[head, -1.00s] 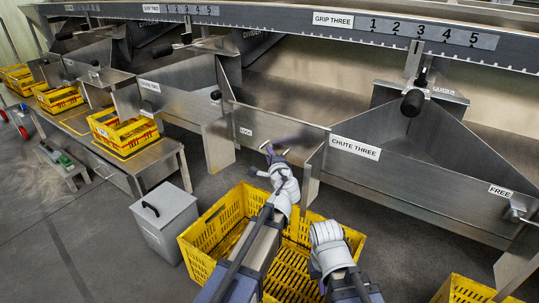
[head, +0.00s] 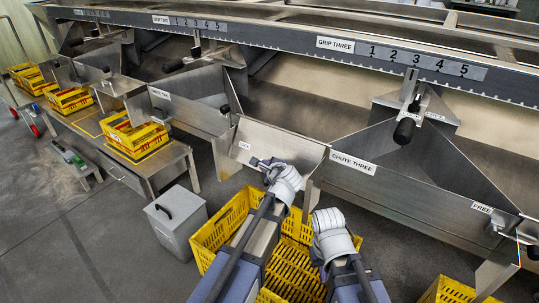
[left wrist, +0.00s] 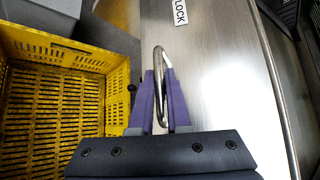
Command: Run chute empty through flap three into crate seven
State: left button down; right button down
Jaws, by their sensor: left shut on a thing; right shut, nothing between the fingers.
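The flap (head: 272,142) under chute three (head: 355,163) is a bare metal panel with a LOCK label, leaning outward. My left gripper (head: 262,164) is at its front. In the left wrist view its purple fingers (left wrist: 160,95) are shut on the flap's bright loop handle (left wrist: 160,60). My right gripper (head: 330,238) is shut and empty, apart from the flap; its fingertips are mostly hidden. A yellow crate (head: 209,237) stands on the floor below the flap. Its visible slatted floor is bare, also in the left wrist view (left wrist: 60,105). No crate number shows. The visible chute metal looks bare.
A grey lidded bin (head: 177,222) stands left of the crate. Another yellow crate (head: 452,291) is at the lower right. A metal bench (head: 157,163) with yellow crates is at the left. The GRIP THREE rail (head: 420,66) and a black-knobbed lever (head: 405,130) are above.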

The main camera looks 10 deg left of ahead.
pick_arm(q)
jog(key=s+a+r+m+g+p, duration=0.1)
jog(key=s+r+m+g+p, duration=0.1)
jog(key=r+p, duration=0.4)
jog(key=shift+s+a+g+y+p, duration=0.25)
jog(key=shift+s+g+p, duration=0.35)
jog(key=shift+g+p, duration=0.35)
jog(key=shift+r+t, duration=0.1)
jog(key=shift+t, duration=0.15)
jog(key=c, duration=0.9)
grip_release()
jog(key=shift+d, duration=0.1)
